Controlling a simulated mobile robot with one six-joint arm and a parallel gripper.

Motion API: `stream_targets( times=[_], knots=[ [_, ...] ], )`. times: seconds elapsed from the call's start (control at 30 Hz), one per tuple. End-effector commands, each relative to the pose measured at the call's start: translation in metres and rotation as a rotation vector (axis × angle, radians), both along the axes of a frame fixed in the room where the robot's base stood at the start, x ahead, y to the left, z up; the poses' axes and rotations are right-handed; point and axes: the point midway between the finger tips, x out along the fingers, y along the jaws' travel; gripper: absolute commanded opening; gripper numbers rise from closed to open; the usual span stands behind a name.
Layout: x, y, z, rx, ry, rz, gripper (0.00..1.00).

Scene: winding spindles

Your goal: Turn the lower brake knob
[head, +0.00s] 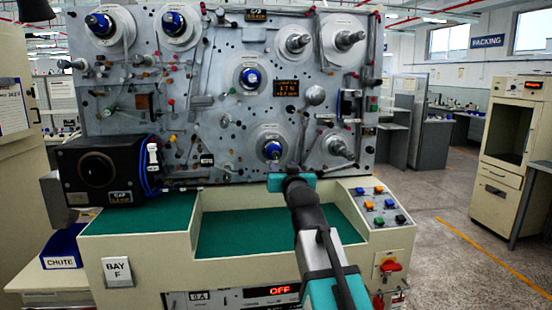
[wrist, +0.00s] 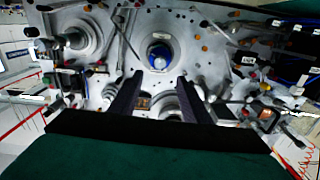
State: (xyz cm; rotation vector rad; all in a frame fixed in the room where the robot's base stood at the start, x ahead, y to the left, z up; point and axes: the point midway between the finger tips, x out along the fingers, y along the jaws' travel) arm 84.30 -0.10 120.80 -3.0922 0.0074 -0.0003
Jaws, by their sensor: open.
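A blue knob with a pale front (head: 273,148) sits on a round pale disc low on the grey machine panel, the lowest of the blue ones. No brake label is readable, so I cannot confirm it is the brake knob. My gripper (head: 277,168) is just below and in front of it, its fingers mostly hidden by its teal body. In the wrist view my gripper (wrist: 159,82) is open and empty, its dark fingers apart. What appears to be the same blue knob (wrist: 159,55) lies just beyond the fingertips, centred between them; no contact shows.
A silver spindle (head: 338,146) stands out to the right of the knob, and another blue knob (head: 251,77) is above. Thin levers and pegs crowd the panel (head: 215,120). A black box (head: 98,172) projects at left. The green ledge (head: 240,232) below is clear.

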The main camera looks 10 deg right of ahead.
Motion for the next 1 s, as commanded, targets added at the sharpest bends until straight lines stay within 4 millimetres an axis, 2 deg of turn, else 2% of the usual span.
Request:
stream_targets(
  times=[1.0],
  knots=[
    [0.094, 0.002, 0.001, 0.0, 0.001, 0.003, 0.43]
  ],
)
